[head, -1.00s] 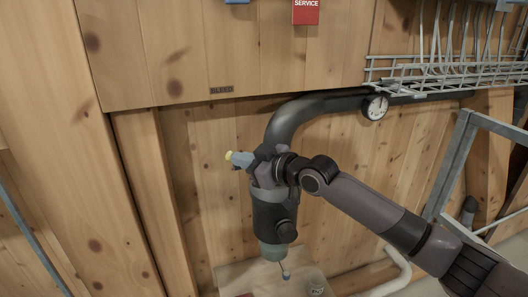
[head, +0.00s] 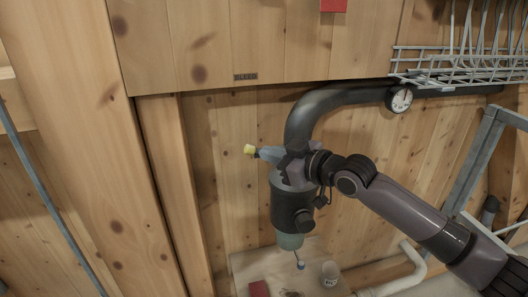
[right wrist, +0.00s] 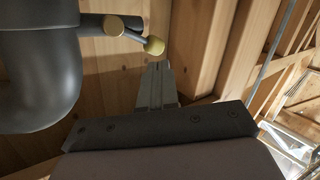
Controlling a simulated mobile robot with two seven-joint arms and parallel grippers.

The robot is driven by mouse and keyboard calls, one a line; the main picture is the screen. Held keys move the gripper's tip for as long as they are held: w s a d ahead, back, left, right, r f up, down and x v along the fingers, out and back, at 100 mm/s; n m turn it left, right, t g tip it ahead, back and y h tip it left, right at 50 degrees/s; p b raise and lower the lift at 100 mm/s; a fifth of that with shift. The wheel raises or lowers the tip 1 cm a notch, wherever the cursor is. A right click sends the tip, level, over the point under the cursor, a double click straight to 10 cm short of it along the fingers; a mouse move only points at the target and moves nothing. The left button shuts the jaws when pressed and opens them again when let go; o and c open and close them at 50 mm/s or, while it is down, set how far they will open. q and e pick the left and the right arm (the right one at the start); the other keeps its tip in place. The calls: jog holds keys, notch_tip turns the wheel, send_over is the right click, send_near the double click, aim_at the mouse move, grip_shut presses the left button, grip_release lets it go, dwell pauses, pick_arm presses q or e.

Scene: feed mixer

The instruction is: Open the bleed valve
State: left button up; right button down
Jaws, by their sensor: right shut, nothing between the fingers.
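In the right wrist view the round yellow knob (right wrist: 153,46) sits on a short dark lever, beside a second yellow round end (right wrist: 113,26) near the pipe. My right gripper (head: 263,154) is in front of the pipe with its fingers pointing left at the knob. In the right wrist view its fingers (right wrist: 156,66) are shut and empty, their tips just by the knob; whether they touch it I cannot tell. The gripper hides part of the valve. My left gripper is out of view.
A dark curved pipe (head: 310,108) runs right to a round gauge (head: 401,99). A grey cylinder (head: 289,241) hangs below my gripper. A wire rack (head: 455,65) is at upper right, a metal frame (head: 478,150) at right. A cup (head: 330,274) stands below.

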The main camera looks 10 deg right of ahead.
jog(key=shift+v, duration=1.7)
jog(key=shift+f, duration=0.1)
